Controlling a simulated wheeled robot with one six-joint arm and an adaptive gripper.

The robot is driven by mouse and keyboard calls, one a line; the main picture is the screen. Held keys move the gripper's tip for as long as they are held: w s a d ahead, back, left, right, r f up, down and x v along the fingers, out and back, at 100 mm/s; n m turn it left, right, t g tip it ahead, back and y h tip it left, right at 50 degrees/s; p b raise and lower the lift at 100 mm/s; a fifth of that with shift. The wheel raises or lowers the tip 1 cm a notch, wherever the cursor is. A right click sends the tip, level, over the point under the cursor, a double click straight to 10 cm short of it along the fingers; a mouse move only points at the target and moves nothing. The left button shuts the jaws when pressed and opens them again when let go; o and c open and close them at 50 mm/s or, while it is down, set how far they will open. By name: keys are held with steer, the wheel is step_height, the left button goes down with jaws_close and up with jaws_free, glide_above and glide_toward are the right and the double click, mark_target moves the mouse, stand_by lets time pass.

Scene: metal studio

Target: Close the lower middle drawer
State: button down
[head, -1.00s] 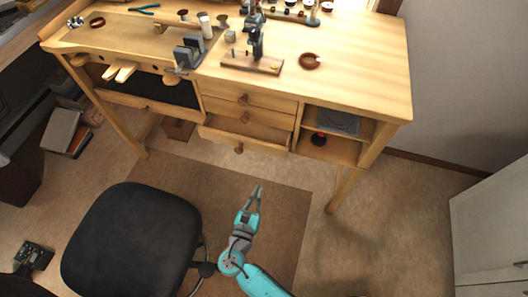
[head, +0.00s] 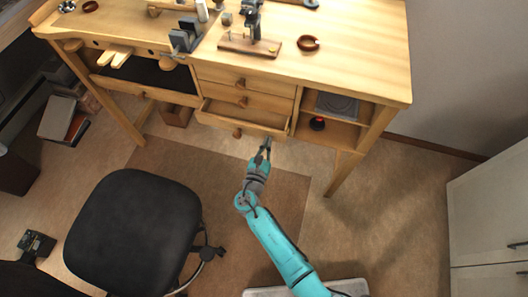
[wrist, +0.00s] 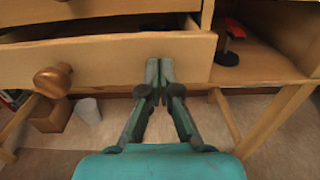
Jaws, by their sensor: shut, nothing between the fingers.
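The lower middle drawer (head: 240,123) of the wooden workbench stands pulled out, its empty inside showing from above. Its round knob (head: 237,133) is on the front; the drawer front (wrist: 105,65) and knob (wrist: 53,81) also show in the wrist view. My gripper (head: 266,146) is shut and empty. In the wrist view the fingertips (wrist: 160,67) overlap the right part of the drawer front, to the right of the knob. They are at or very near the front; I cannot tell if they touch.
Two shut drawers (head: 245,82) are above. An open shelf (head: 330,130) with a red and black object (head: 318,123) is to the right. A black chair (head: 133,235) stands at left. Bench legs (head: 343,175) flank the space; floor at right is clear.

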mark_target(274, 126)
steer(key=shift+w+d, duration=0.15)
steer(key=shift+w, duration=0.1)
steer(key=x, duration=0.8)
steer(key=shift+w+d, duration=0.1)
steer(key=shift+w, duration=0.3)
steer(key=shift+r, duration=0.1)
